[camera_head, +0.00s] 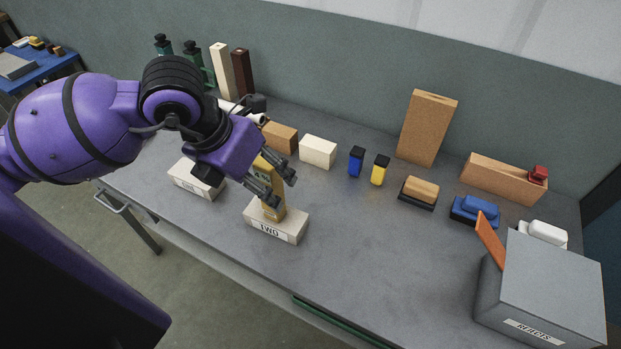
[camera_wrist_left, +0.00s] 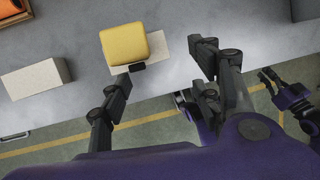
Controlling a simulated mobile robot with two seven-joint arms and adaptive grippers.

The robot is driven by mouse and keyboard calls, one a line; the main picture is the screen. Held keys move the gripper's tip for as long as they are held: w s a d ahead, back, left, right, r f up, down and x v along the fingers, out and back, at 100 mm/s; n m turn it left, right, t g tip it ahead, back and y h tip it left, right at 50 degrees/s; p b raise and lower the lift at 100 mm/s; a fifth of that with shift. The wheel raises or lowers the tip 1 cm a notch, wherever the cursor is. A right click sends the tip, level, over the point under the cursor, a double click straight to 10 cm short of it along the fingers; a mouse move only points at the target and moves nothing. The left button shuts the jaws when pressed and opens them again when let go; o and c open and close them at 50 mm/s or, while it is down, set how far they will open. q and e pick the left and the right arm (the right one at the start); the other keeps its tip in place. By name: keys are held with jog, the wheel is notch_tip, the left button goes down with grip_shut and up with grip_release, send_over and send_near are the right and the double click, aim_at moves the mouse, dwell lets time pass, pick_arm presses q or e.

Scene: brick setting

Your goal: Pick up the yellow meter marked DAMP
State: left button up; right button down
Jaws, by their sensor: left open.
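A tall yellow object (camera_head: 271,187) stands on a pale block labelled TWO (camera_head: 276,222) near the table's front edge; its own marking cannot be read. My left gripper (camera_head: 281,190) is open beside it and hides part of it. In the left wrist view the yellow object (camera_wrist_left: 125,43) shows as a rounded block top, near the left fingertip of my left gripper (camera_wrist_left: 170,57); contact cannot be told. A small yellow item with a black top (camera_head: 380,171) stands farther back, its marking unreadable. My right gripper (camera_wrist_left: 268,82) is small at the wrist view's right edge.
A blue item (camera_head: 356,162) stands beside the small yellow one. Another labelled pale block (camera_head: 196,181) is at left. Pale (camera_head: 317,152) and brown (camera_head: 281,137) bricks stand behind the gripper. A grey box (camera_head: 543,292) is at right. The middle front table is clear.

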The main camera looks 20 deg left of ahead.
aim_at(258, 169)
pick_arm(q)
jog(key=shift+w+a+r+t+y, duration=0.4)
jog(key=shift+w+a+r+y, duration=0.6)
jog(key=shift+a, duration=0.2)
jog(key=shift+w+a+f, duration=0.1)
jog(key=shift+a+f, duration=0.05)
jog(key=shift+f, duration=0.1)
jog(key=x, duration=0.7)
jog(key=shift+w+d, duration=0.1)
jog(key=shift+d, duration=0.25)
jog(key=shift+c, duration=0.2)
grip_shut()
jog(key=shift+r, duration=0.1)
